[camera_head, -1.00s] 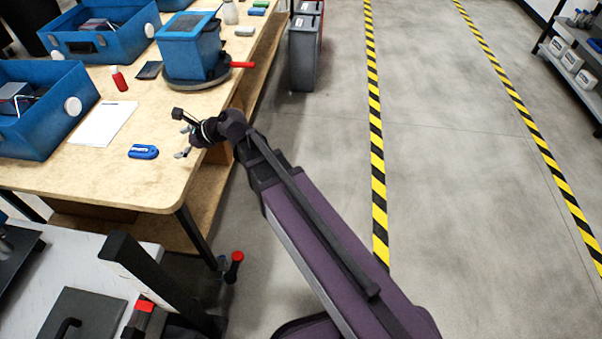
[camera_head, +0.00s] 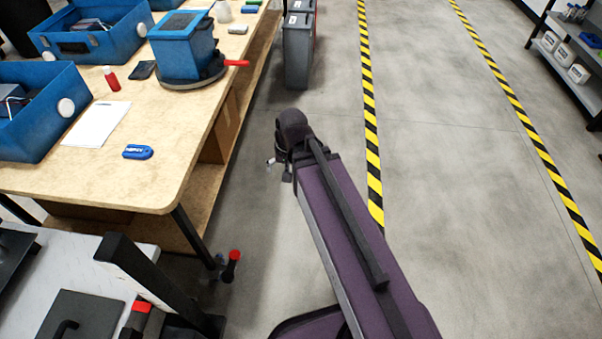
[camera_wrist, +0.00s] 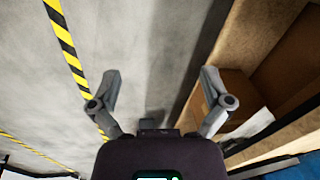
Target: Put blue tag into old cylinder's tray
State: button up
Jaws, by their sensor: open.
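A blue tag (camera_head: 138,152) with white lettering lies flat on the wooden table, near its front right corner. My gripper (camera_head: 279,170) hangs out over the floor to the right of the table, well apart from the tag; its fingers are small in the head view. In the wrist view my gripper (camera_wrist: 158,88) is open, with nothing between the fingers and floor beyond. I cannot tell which tray belongs to the old cylinder.
Blue open boxes (camera_head: 40,75) stand on the table's left side. A white sheet (camera_head: 97,124), a red bottle (camera_head: 112,80) and a blue unit on a round base (camera_head: 183,48) are also there. Grey bins (camera_head: 298,50) stand on the floor. A cardboard box (camera_wrist: 235,88) sits on the lower shelf.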

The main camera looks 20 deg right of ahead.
jog(key=s+d, duration=0.1)
jog(key=d+n+h, duration=0.1)
jog(key=d, duration=0.1)
jog(key=s+d+n, duration=0.1)
jog(key=shift+s+d+f+g+h, duration=0.15)
jog(key=shift+s+d+g+h, duration=0.15)
jog(key=shift+g, duration=0.1)
